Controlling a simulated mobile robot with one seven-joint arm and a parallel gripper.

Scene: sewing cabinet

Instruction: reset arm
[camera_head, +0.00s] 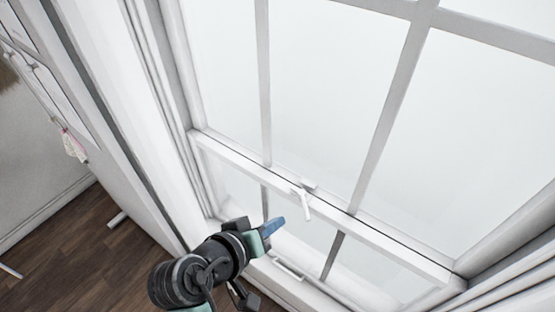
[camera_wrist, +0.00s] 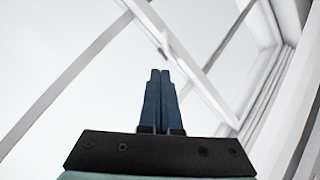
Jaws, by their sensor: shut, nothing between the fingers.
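My gripper (camera_head: 277,223) is at the lower middle of the head view, in front of the lower part of a white sash window. Its blue fingers also show in the wrist view (camera_wrist: 160,74), side by side and closed together with nothing between them. The fingertips point to the right in the head view, below and left of the window's white latch handle (camera_head: 305,203). They appear apart from the window, though the exact gap cannot be told.
The white meeting rail (camera_head: 390,247) crosses the window. A lower white handle (camera_head: 288,268) sits near the sill. A white frame (camera_head: 150,120) stands at the left. Dark wooden floor (camera_head: 80,250) shows at the lower left, with a small pinkish cloth-like item (camera_head: 73,146) hanging above it.

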